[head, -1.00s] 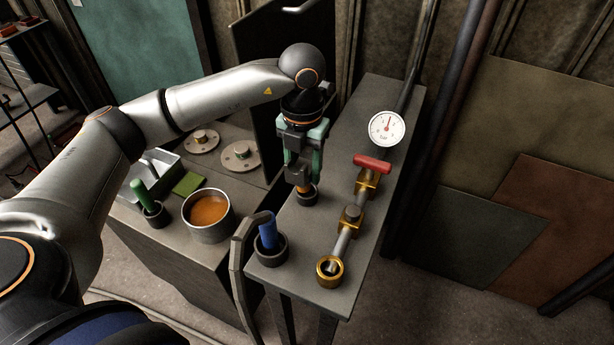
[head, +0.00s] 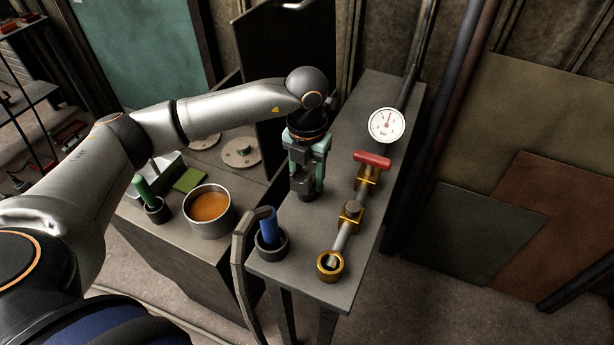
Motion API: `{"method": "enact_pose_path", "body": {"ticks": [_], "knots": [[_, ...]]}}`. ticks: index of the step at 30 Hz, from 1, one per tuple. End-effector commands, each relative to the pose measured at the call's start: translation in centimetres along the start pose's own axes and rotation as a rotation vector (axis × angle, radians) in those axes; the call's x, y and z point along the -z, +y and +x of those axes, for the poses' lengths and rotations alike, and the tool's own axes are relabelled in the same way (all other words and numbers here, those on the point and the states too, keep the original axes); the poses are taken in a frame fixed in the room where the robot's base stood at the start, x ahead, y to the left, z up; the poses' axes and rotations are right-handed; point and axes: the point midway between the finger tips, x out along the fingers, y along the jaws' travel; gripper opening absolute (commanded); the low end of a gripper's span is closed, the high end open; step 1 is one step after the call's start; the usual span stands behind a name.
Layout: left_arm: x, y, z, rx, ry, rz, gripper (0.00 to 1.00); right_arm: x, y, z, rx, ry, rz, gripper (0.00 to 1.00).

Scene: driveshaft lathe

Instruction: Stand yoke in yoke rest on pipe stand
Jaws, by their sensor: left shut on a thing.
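My left gripper (head: 306,184) is over the grey top of the pipe stand (head: 290,279), pointing down, with its green-sided fingers closed. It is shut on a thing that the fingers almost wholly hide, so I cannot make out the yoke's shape. A dark round cup-like rest (head: 307,196) is directly under the fingertips, mostly covered by them. Whether the held thing touches the rest or stands inside it cannot be told. My right gripper is not in view.
A blue handle (head: 268,226) stands in a dark cup near the front left edge. A brass-fitted pipe (head: 343,236) with a red handle (head: 372,160) and a gauge (head: 385,125) runs along the right. A pot (head: 209,227) and a green handle (head: 145,190) are on the lower bench.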

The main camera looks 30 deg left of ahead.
Motion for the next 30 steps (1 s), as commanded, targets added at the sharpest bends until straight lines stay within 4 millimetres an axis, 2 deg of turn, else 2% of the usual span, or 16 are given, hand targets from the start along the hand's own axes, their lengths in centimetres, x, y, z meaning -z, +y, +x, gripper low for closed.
{"method": "enact_pose_path", "body": {"ticks": [1,8,23,27,30], "knots": [[0.3,-0.1,0.9,-0.002,0.012,0.0,0.55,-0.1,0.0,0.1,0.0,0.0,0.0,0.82],[0.4,0.1,1.1,-0.005,0.017,0.0,0.81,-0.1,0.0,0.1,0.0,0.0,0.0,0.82],[0.3,0.4,0.9,-0.013,0.016,-0.006,0.82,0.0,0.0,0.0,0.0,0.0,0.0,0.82],[0.3,0.5,-0.5,-0.014,0.017,-0.007,0.82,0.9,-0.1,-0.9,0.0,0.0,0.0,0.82],[0.2,0.3,-2.2,-0.009,0.01,-0.005,0.82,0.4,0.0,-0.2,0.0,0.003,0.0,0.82]]}}
